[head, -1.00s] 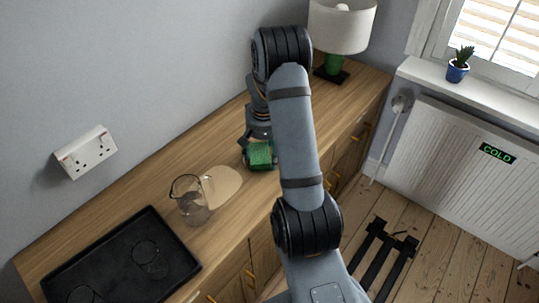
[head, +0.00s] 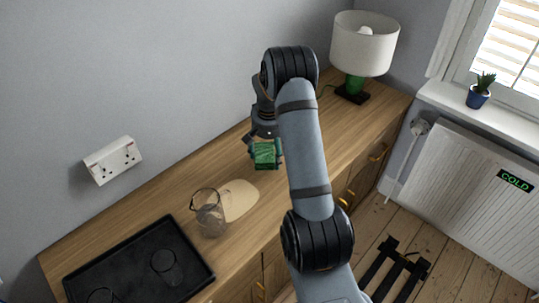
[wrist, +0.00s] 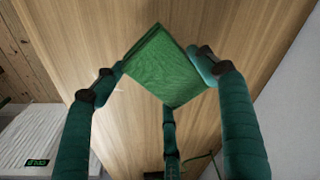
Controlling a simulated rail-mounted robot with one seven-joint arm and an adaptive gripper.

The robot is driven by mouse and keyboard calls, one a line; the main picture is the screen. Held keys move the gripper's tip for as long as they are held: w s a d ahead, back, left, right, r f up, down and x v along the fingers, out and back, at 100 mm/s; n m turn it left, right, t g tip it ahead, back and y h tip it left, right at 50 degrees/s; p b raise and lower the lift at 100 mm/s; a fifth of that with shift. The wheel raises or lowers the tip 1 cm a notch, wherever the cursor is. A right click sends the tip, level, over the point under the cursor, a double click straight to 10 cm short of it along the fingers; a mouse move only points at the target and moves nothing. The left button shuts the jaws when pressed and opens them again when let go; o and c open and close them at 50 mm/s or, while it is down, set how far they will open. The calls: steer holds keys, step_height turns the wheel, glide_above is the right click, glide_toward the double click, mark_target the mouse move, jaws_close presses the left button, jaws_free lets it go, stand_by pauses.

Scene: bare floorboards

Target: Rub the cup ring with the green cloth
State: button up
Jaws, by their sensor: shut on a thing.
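My gripper (head: 265,140) is shut on the green cloth (head: 265,156), a folded pad hanging below it over the wooden sideboard top. In the wrist view the cloth (wrist: 165,66) shows as a green square between the dark green fingers of my gripper (wrist: 165,80), with wood grain behind it. I cannot tell whether the cloth touches the wood. I cannot make out a cup ring in either view; my arm and the cloth cover part of the top.
A glass jug (head: 208,214) stands beside a pale rounded patch or mat (head: 241,201) on the sideboard (head: 179,200). A black tray (head: 196,262) with clear glasses is at front left. A lamp (head: 363,44) stands at the far end. The wall is close behind.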

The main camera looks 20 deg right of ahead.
steer(key=shift+r+p, duration=1.25)
steer(key=shift+r, duration=0.9)
steer(key=shift+a, duration=0.1)
